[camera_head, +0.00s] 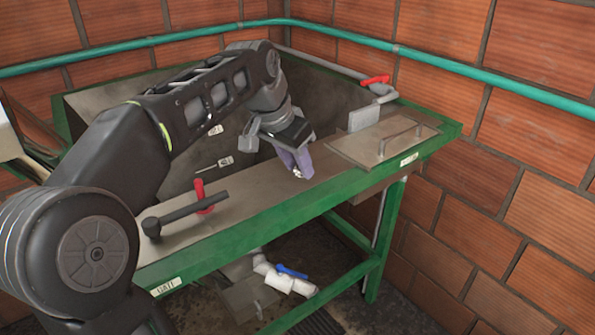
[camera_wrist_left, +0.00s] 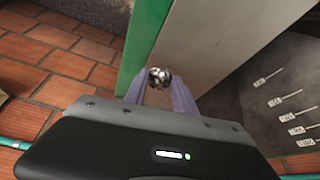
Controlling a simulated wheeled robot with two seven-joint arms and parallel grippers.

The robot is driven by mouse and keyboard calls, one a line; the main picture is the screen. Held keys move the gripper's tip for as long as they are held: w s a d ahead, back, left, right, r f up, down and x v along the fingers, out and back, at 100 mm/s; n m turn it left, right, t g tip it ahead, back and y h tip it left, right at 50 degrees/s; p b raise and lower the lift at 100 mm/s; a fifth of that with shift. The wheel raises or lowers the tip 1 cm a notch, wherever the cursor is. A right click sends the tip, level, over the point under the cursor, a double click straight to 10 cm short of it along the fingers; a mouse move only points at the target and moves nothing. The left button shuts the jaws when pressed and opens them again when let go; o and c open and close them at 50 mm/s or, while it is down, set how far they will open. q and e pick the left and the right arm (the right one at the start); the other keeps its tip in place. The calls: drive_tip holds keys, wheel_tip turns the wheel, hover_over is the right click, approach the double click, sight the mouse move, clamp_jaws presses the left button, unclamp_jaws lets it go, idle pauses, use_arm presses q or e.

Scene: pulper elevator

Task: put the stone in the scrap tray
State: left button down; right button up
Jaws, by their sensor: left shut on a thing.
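My left gripper (camera_head: 300,175) reaches over the metal worktop from the left, its purple fingers pointing down. It is shut on a small, rounded, shiny grey thing, which I take to be the stone (camera_head: 297,173). In the left wrist view the stone (camera_wrist_left: 159,77) sits between the two fingertips (camera_wrist_left: 159,88). It is above the worktop's front strip, near the green edge; I cannot tell the exact height. I cannot pick out a scrap tray for certain in either view. My right gripper is not in view.
The green-framed bench has a deep grey basin (camera_head: 345,98) behind the strip. A black-handled lever with a red post (camera_head: 203,195) stands left of the gripper. A handled metal lid (camera_head: 375,147) and grey block (camera_head: 364,118) lie right. White pipework with a blue valve (camera_head: 290,271) is below.

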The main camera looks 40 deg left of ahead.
sight(297, 167)
use_arm(q)
wheel_tip(297, 167, up, 8)
drive_tip(key=shift+f+p, duration=0.1)
drive_tip(key=shift+p, duration=0.25)
idle(0.4)
